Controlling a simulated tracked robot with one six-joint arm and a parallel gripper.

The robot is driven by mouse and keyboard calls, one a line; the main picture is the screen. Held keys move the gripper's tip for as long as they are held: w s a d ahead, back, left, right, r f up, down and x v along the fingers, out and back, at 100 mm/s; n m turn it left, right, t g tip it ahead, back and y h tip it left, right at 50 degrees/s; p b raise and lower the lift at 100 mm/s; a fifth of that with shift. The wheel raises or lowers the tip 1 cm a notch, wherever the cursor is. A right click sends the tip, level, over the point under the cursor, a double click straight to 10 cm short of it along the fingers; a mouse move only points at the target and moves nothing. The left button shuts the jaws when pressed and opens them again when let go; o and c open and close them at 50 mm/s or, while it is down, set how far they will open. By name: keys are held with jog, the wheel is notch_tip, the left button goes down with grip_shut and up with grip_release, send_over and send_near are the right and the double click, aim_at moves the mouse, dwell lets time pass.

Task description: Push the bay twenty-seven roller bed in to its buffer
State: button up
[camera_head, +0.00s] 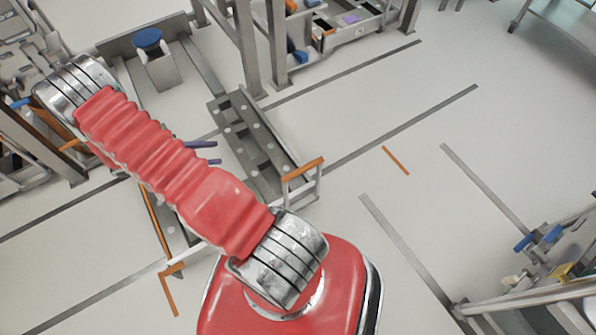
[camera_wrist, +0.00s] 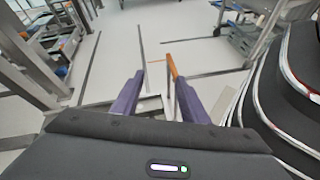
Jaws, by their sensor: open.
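A grey roller bed (camera_head: 239,128) with pale round spots lies in the middle of the head view. An orange-topped handle (camera_head: 303,167) stands at its near right end. A second orange handle (camera_head: 172,268) shows lower left, partly behind my arm. My gripper (camera_head: 214,152) has two purple fingers, spread apart with nothing held, left of the roller bed. In the wrist view, an orange handle bar (camera_wrist: 173,70) shows beyond the open fingers, close to the right one. I cannot tell which handle it is, or whether they touch. No bay number or clearly marked buffer is readable.
A grey block with a blue round top (camera_head: 148,40) stands at the upper left. A metal rack (camera_head: 262,45) rises behind the bed. Open floor with dark stripes (camera_head: 400,125) lies to the right. Another metal frame (camera_head: 540,295) stands lower right.

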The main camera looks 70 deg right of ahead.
jog(key=s+d+f+n+g+h, duration=0.3)
jog(key=s+f, duration=0.4)
jog(key=f, duration=0.6)
jog(key=n+t+h, duration=0.1)
jog(key=n+h, duration=0.1)
jog(key=n, duration=0.1)
send_near(298, 172)
jog(key=w+a+f, duration=0.1)
jog(key=w+a, duration=0.1)
jog(key=w, duration=0.1)
jog(key=shift+s+a, duration=0.15)
jog(key=shift+s, duration=0.05)
jog(key=shift+s, duration=0.1)
jog(key=shift+x, duration=6.8)
jog(key=shift+f, duration=0.1)
jog(key=shift+c, duration=0.5)
grip_shut()
